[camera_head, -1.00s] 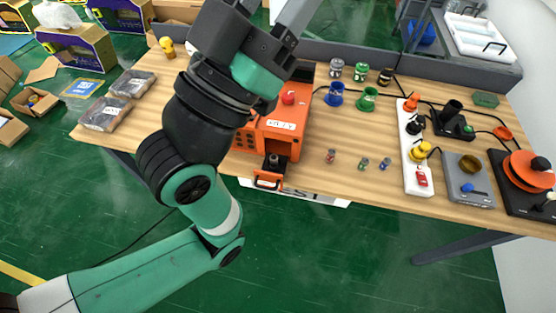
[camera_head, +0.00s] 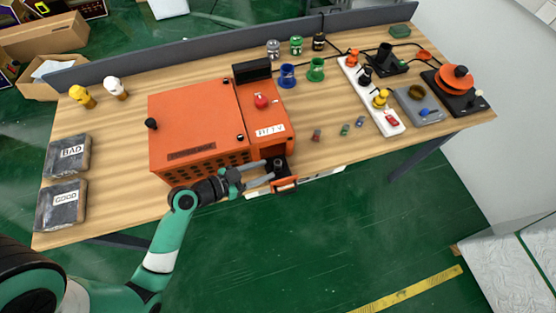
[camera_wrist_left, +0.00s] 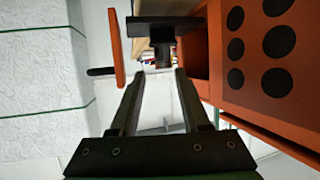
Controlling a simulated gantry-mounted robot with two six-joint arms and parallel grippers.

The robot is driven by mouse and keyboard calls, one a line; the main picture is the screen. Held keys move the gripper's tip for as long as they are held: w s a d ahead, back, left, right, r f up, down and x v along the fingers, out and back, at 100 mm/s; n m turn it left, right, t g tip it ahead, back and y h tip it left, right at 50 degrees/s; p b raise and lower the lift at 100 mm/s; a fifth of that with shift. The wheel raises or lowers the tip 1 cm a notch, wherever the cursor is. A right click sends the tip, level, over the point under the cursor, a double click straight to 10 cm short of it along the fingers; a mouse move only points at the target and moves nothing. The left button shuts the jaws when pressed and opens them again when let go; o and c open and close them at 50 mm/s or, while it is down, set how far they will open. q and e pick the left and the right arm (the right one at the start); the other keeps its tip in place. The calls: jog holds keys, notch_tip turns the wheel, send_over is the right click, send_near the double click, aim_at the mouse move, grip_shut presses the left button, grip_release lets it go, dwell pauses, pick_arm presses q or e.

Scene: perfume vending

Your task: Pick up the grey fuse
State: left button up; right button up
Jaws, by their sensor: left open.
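My left gripper (camera_head: 269,171) is open at the front of the orange machine (camera_head: 194,125). In the left wrist view, the open fingers (camera_wrist_left: 160,76) lie on either side of the line to a small dark grey cylinder (camera_wrist_left: 163,54), which may be the grey fuse. It sits at a black holder in the drawer opening, just beyond the fingertips. Nothing is held between the fingers. My right gripper is not in view.
Small red (camera_head: 316,135), green (camera_head: 345,129) and blue (camera_head: 360,121) fuse-like pieces stand right of the machine. A white power strip (camera_head: 372,98) lies beyond them. Trays marked BAD (camera_head: 67,155) and GOOD (camera_head: 61,206) are on the left. Blue and green cups stand behind.

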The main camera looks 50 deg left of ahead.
aim_at(275, 166)
pick_arm(q)
jog(key=x, duration=0.4)
jog(key=shift+w, duration=0.15)
jog(key=shift+a+b+x, duration=0.1)
jog(key=shift+b+x, duration=0.05)
jog(key=shift+x, duration=1.15)
jog(key=shift+a+b+x, duration=0.15)
jog(key=shift+x, duration=1.2)
grip_shut()
